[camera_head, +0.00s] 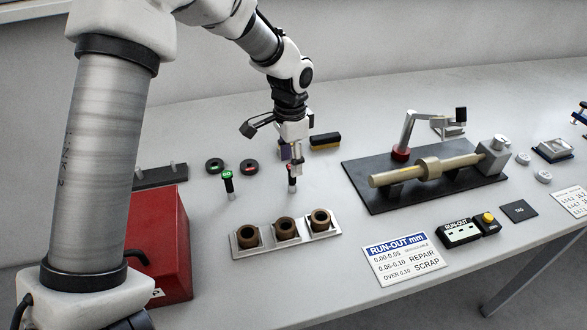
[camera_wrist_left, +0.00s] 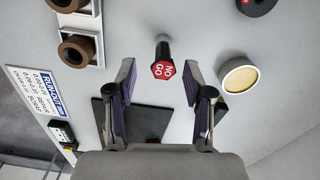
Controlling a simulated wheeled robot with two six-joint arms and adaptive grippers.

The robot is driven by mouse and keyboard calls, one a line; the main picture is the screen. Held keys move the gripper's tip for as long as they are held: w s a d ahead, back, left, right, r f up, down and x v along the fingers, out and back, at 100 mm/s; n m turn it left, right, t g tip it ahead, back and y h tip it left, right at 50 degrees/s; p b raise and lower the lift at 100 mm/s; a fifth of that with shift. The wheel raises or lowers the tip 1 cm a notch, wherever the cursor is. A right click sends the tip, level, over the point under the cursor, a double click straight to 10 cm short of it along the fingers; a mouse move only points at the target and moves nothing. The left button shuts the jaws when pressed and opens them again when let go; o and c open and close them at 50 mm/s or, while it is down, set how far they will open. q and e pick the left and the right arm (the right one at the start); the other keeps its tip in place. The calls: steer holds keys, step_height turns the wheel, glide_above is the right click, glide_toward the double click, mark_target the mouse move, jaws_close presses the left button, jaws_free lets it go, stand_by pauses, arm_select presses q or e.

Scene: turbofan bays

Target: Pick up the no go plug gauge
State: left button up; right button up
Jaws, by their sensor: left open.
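The no go plug gauge (camera_head: 292,184) stands upright on the bench, with a red cap and a pale lower pin. In the left wrist view its red "NO GO" cap (camera_wrist_left: 163,70) faces the camera. My left gripper (camera_head: 293,163) points down right over it, partly hiding its top in the head view. In the wrist view the two fingers are spread apart, and the cap appears between their tips with gaps on both sides. Nothing is gripped. A similar gauge with a green cap, the go gauge (camera_head: 228,183), stands to its left. My right gripper is not in view.
Two dark ring gauges (camera_head: 215,165) (camera_head: 249,166) lie behind. A tray (camera_head: 240,250) with three brown bushings sits in front. A yellow-and-black block (camera_head: 325,141) lies behind right. A red box (camera_head: 165,240) is at left, and a black fixture plate (camera_head: 375,197) with a shaft at right.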

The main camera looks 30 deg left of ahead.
mark_target(292, 184)
arm_select(q)
steer(key=shift+w+a+f, duration=0.15)
steer(key=shift+w+f, duration=0.05)
steer(key=shift+f, duration=0.05)
step_height(292, 184, down, 7)
steer(key=shift+w+f+p, duration=0.1)
steer(key=shift+w+p, duration=0.05)
steer(key=shift+p, duration=0.25)
steer(key=shift+c, duration=1.1)
jaws_close()
